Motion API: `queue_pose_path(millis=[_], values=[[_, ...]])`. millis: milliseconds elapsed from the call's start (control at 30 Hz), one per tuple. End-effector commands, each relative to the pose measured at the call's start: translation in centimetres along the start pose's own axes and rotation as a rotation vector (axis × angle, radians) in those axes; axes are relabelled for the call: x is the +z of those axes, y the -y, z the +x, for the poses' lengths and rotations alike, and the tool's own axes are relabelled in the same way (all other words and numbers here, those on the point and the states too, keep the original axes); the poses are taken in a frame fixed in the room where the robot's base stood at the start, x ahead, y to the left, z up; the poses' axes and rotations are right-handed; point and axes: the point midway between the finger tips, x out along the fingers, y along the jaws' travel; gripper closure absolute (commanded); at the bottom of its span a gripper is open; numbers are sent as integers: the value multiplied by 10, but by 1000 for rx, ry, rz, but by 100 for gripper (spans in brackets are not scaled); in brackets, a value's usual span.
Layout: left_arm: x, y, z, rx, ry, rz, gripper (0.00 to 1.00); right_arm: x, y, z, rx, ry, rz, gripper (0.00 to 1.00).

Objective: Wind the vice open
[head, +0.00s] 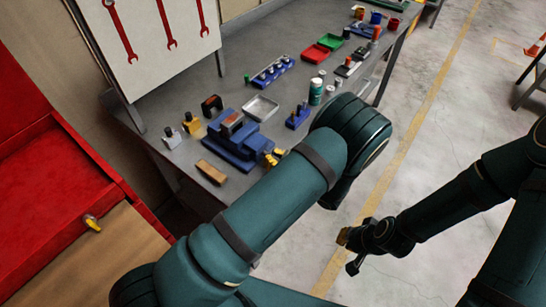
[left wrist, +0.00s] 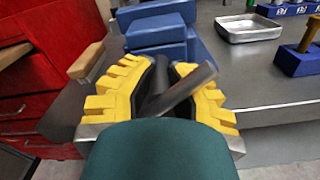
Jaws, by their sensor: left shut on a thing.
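The blue vice (head: 232,138) stands near the front edge of the grey bench, and its blue body also shows ahead in the left wrist view (left wrist: 160,38). My left gripper (head: 272,158) is at the vice's front end, its yellow fingers partly hidden behind my forearm in the head view. In the left wrist view the gripper (left wrist: 165,80) is shut on a dark grey bar, the vice handle (left wrist: 182,90), which slants up to the right between the fingers. The vice jaws' gap is too small to tell. My right gripper (head: 353,248) hangs over the floor, away from the bench.
A wooden-handled brush or block (head: 212,172) lies left of the vice on the bench (head: 180,160). A metal tray (head: 261,107) and a blue holder (head: 298,117) lie beyond and right. A red cabinet (head: 50,180) stands at the left.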

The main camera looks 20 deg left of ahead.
Motion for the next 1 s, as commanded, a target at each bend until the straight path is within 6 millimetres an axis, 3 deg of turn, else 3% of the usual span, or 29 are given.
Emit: queue_pose_path(millis=[700, 1000], values=[[1, 0, 0, 1, 1, 509, 100, -3, 8, -24, -5, -1, 0, 100], [1, 0, 0, 1, 1, 641, 100, -4, 9, -28, -6, -1, 0, 100]])
